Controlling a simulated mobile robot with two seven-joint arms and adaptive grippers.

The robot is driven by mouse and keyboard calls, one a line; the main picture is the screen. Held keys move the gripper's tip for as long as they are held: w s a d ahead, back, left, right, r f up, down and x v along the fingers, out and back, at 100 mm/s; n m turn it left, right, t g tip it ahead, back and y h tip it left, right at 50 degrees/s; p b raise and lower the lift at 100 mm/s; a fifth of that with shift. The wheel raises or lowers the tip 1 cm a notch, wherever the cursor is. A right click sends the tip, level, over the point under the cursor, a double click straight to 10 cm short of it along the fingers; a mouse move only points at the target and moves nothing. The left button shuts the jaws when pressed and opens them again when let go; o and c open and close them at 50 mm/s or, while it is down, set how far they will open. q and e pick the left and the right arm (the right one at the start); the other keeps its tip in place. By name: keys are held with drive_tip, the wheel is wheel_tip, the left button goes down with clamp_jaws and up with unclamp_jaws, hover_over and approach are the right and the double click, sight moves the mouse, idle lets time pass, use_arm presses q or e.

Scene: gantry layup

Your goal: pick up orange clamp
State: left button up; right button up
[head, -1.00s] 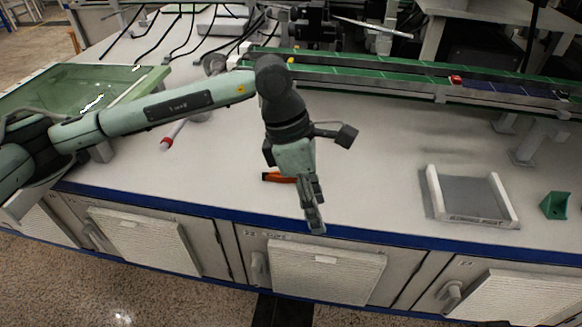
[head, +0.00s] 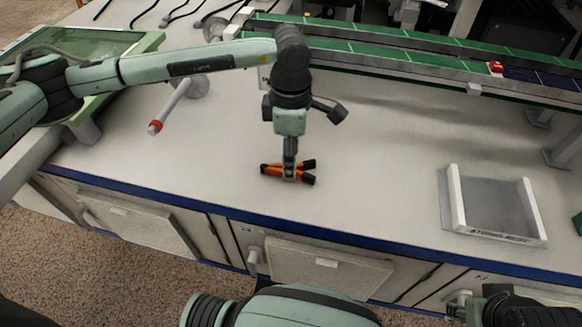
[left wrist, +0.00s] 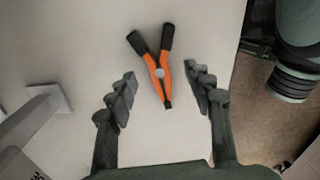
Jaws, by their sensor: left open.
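The orange clamp (head: 272,170) lies on the white bench top near its front edge, with black handle ends. In the left wrist view the clamp (left wrist: 157,72) lies between and a little ahead of the two fingers, its handles spread and its narrow tip toward the gripper. My left gripper (head: 290,176) points down over the clamp and hides its middle in the head view. In the left wrist view the left gripper (left wrist: 158,90) is open, with a finger on each side and a gap to the clamp.
A grey tray with white walls (head: 455,205) stands on the right of the bench. A red-ended rod (head: 170,108) is at the left. Green-topped rails (head: 400,62) run along the back. The bench around the clamp is clear up to the blue front edge (head: 335,236).

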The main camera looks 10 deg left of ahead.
use_arm(q)
wheel_tip(320, 180, down, 2)
clamp_jaws()
idle(0.4)
drive_tip(key=shift+w+r, duration=0.1)
drive_tip(key=shift+r, duration=0.05)
